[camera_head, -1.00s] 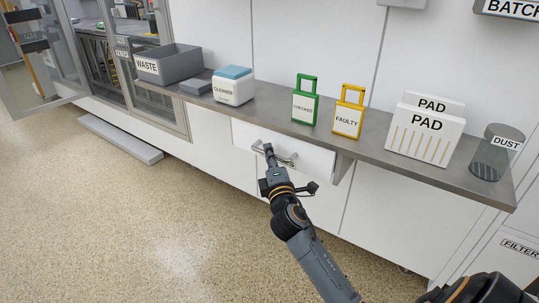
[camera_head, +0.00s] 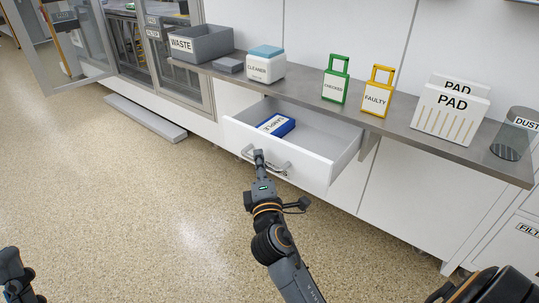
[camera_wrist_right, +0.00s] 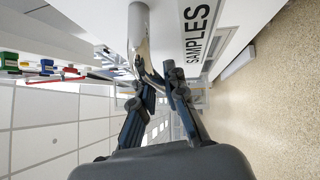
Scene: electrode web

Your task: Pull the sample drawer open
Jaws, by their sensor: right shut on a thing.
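The white sample drawer (camera_head: 318,172) stands pulled out from under the grey shelf in the head view. A blue box with a "SAMPLE" label (camera_head: 276,125) lies inside it. My right gripper (camera_head: 259,155) is at the left part of the drawer's metal bar handle (camera_head: 278,170) and is shut on it. In the right wrist view, the gripper's fingers (camera_wrist_right: 160,82) close around the handle (camera_wrist_right: 138,40), beside the drawer front with its "SAMPLES" lettering (camera_wrist_right: 199,30). A dark part of my left arm shows at the lower left of the head view; its fingers cannot be made out.
On the shelf (camera_head: 420,136) stand a waste bin (camera_head: 201,43), a cleaner box (camera_head: 265,66), green (camera_head: 335,82) and yellow (camera_head: 377,94) tags, pad boxes (camera_head: 446,112) and a dust jar (camera_head: 512,138). The floor (camera_head: 150,210) before the drawer is clear.

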